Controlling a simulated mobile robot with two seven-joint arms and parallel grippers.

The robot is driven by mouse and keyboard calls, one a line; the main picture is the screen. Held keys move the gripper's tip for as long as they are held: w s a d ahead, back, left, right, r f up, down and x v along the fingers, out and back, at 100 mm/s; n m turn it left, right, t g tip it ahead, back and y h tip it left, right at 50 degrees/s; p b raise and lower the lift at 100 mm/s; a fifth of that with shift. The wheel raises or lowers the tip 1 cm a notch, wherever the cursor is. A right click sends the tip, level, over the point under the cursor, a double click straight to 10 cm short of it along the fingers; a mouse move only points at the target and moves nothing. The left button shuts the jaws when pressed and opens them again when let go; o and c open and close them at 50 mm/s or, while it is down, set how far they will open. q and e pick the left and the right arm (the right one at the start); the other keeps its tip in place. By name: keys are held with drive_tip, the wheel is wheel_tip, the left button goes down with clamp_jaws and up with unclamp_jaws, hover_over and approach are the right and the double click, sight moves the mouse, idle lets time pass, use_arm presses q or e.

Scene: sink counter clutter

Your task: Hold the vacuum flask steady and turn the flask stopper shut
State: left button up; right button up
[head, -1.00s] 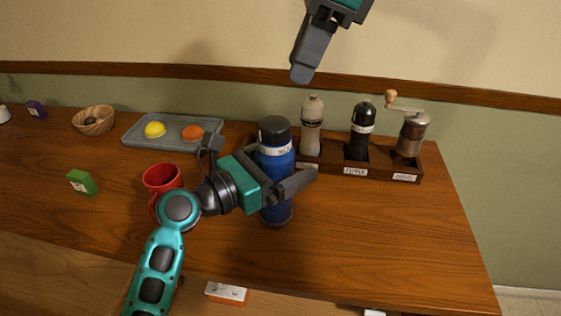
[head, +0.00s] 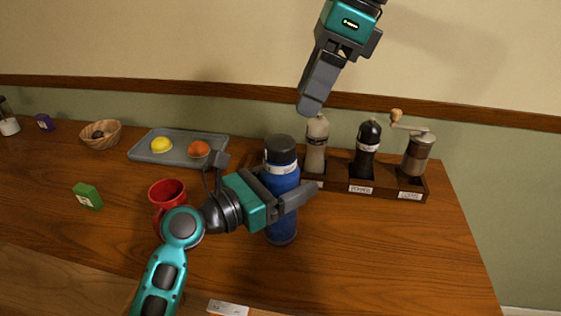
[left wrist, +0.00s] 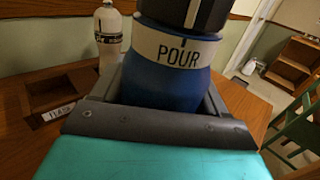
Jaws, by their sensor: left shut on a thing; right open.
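The vacuum flask (head: 283,222) stands upright on the wooden counter, blue with a white band and a black stopper (head: 281,149) on top. My left gripper (head: 284,190) is shut around the flask's body below the band. In the left wrist view the flask (left wrist: 165,85) sits between the fingers, and its band reads "POUR" with a small dark tick above. A white line runs down the stopper (left wrist: 212,14), slightly right of that tick; the stopper's top is cut off. My right gripper (head: 311,104) is open and empty, above and right of the stopper, apart from it.
A dark wooden rack (head: 385,182) with a pale mill (head: 316,145), a black pepper mill (head: 367,145) and a crank grinder (head: 418,155) stands behind right. A red mug (head: 167,193) is left of the flask. A grey tray (head: 178,157) holds fruit. The counter's front right is clear.

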sight(265, 139)
drive_tip(key=shift+o, duration=1.3)
drive_tip(key=s+f+m+g+y, duration=0.2)
drive_tip(key=s+f+m+y, duration=0.1)
drive_tip(key=f, duration=0.4)
drive_tip(key=shift+s+d+m+g, duration=0.4)
drive_tip(key=shift+d+m, duration=0.05)
drive_tip(key=shift+m, duration=0.15)
drive_tip(key=d+f+m+t+y, duration=0.15)
drive_tip(key=m+t+y, duration=0.35)
drive_tip(key=m, duration=1.2)
drive_tip(key=d+f+m+t+y, duration=0.1)
drive_tip(key=d+m+t+y, duration=0.3)
drive_tip(key=m, duration=1.4)
drive_tip(key=shift+y, duration=0.3)
drive_tip(key=x, duration=1.3)
drive_tip(key=shift+w+a+r, duration=0.15)
drive_tip(key=shift+w, duration=0.2)
drive_tip(key=shift+c, duration=0.4)
